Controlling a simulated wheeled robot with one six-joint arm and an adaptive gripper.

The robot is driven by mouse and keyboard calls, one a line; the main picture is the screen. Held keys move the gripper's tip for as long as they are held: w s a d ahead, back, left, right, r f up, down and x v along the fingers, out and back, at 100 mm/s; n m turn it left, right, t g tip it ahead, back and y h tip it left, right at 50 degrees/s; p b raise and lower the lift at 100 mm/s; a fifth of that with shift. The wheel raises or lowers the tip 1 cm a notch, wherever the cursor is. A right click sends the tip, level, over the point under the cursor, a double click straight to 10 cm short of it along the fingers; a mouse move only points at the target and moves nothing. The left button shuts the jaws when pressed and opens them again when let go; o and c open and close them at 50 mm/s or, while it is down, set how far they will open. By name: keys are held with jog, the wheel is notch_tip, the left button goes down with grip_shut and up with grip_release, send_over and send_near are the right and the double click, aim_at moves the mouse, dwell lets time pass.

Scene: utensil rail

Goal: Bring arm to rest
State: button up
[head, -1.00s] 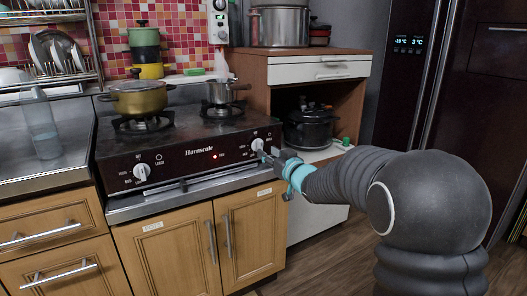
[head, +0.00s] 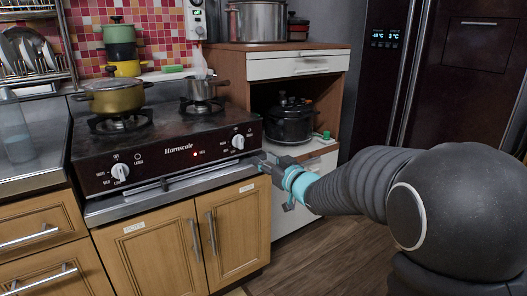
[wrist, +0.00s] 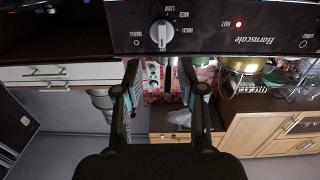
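My gripper (head: 264,166) is just off the stove's front right corner, a little below and right of the right knob (head: 238,142), and apart from it. In the wrist view my gripper (wrist: 161,80) has its two dark fingers spread with nothing held between them. The right knob shows above the fingertips there (wrist: 163,33). My arm, a ribbed dark grey one, reaches in from the right of the head view.
The stove (head: 170,160) has a lit red light (head: 195,153). A gold pot (head: 115,97) and a small saucepan (head: 202,90) stand on it. The cabinet (head: 297,67) with a black cooker (head: 290,122) stands right of it. Open wooden floor (head: 320,255) lies in front.

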jog(key=d+f+m+g+h, duration=0.2)
jog(key=d+f+h, duration=0.35)
jog(key=f, duration=0.25)
jog(key=s+d+f+m+g+h, duration=0.25)
jog(key=s+d+f+h, duration=0.2)
jog(key=s+d, duration=0.3)
jog(key=s+d+r+m+g, duration=0.1)
jog(key=s+r+g, duration=0.1)
jog(key=s, duration=1.3)
jog(key=s+d+r+m+g, duration=0.1)
jog(key=s+r+g, duration=0.2)
jog(key=s, duration=1.3)
jog(key=shift+s, duration=0.25)
jog(key=shift+a, duration=0.1)
